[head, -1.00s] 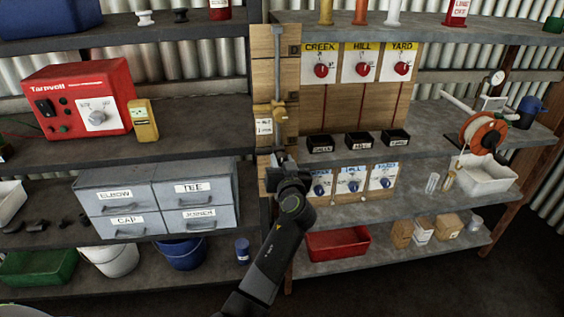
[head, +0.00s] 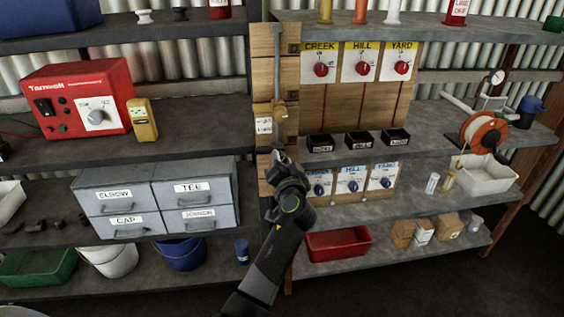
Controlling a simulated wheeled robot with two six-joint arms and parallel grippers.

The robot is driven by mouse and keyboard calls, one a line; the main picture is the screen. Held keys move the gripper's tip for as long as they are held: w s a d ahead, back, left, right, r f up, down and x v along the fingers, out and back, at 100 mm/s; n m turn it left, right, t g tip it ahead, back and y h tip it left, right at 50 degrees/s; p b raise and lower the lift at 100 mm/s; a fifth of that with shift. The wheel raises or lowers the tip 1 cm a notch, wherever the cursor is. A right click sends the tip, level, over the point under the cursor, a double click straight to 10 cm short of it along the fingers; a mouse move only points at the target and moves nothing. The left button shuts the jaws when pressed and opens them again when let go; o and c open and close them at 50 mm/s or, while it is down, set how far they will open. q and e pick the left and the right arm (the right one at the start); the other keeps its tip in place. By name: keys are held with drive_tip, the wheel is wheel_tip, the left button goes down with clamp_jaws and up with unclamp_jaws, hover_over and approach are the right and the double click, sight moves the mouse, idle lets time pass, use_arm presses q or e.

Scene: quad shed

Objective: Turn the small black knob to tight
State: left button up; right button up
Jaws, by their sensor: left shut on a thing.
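A wooden board (head: 262,62) carries an upright grey rod (head: 278,70) with a brass fitting (head: 279,110) at its lower end. A small white label (head: 264,126) is fixed beside the fitting; its words are too small to read surely. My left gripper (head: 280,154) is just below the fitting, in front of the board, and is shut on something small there. The small black knob is not clearly visible; the jaws and wrist cover that spot, so its setting cannot be read. My right gripper is not in view.
Right of the board are red knobs (head: 320,69) on labelled plates, black trays (head: 359,139) and blue knobs (head: 352,186). Left are a red box (head: 75,95), a yellow meter (head: 142,120) and grey drawers (head: 157,197). A red tray (head: 338,243) stands low to the right.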

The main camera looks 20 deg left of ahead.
use_arm(q)
drive_tip(key=m+p, duration=0.3)
drive_tip(key=m, duration=0.8)
drive_tip(key=shift+m, duration=0.3)
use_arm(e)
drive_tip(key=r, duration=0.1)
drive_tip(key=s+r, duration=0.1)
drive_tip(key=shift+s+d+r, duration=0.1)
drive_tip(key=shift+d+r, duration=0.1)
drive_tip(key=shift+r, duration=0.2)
use_arm(q)
drive_tip(key=shift+f, duration=0.1)
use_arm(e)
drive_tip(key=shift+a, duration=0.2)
use_arm(q)
drive_tip(key=o, duration=1)
drive_tip(key=shift+m, duration=0.3)
